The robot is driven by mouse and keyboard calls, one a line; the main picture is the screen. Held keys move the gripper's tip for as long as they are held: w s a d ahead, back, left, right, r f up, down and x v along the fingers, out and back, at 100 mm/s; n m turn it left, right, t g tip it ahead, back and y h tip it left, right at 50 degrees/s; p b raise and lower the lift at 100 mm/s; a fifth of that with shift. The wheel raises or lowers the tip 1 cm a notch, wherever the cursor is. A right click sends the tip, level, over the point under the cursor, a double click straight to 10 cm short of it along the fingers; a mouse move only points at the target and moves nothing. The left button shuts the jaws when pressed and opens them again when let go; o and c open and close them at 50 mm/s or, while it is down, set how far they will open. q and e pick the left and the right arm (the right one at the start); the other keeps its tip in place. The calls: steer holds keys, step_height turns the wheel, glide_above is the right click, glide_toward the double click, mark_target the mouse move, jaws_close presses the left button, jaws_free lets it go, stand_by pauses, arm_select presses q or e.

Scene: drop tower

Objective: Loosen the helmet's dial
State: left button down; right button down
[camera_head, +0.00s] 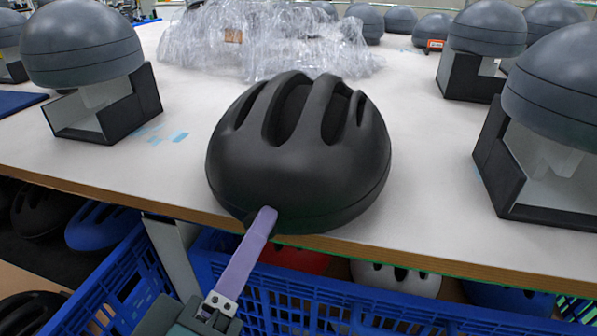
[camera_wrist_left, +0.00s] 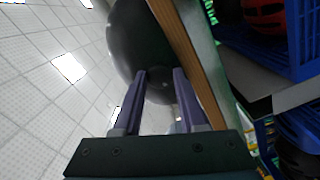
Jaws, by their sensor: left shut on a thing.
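A black vented helmet (camera_head: 300,165) sits upright at the front edge of the white table (camera_head: 410,130). My left gripper (camera_head: 266,214) reaches up from below to the helmet's lower rim, which overhangs the table edge. In the left wrist view, the gripper (camera_wrist_left: 160,74) has its two purple fingers on either side of the dark, rounded dial (camera_wrist_left: 160,90), shut on it. In the head view the dial is mostly hidden behind the fingers and the rim. My right gripper is not in view.
Grey dome headforms on black stands are at the left (camera_head: 85,45) and right (camera_head: 560,90). Clear plastic wrap (camera_head: 265,40) lies behind the helmet. Blue crates (camera_head: 330,310) with helmets stand below the table's wooden edge.

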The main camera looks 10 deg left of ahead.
arm_select(q)
steer(key=shift+n+b, duration=1.7)
steer(key=shift+n, duration=5.9)
steer(key=shift+r, duration=0.1)
steer(key=shift+c, duration=2.2)
jaws_free()
steer(key=shift+s, duration=0.1)
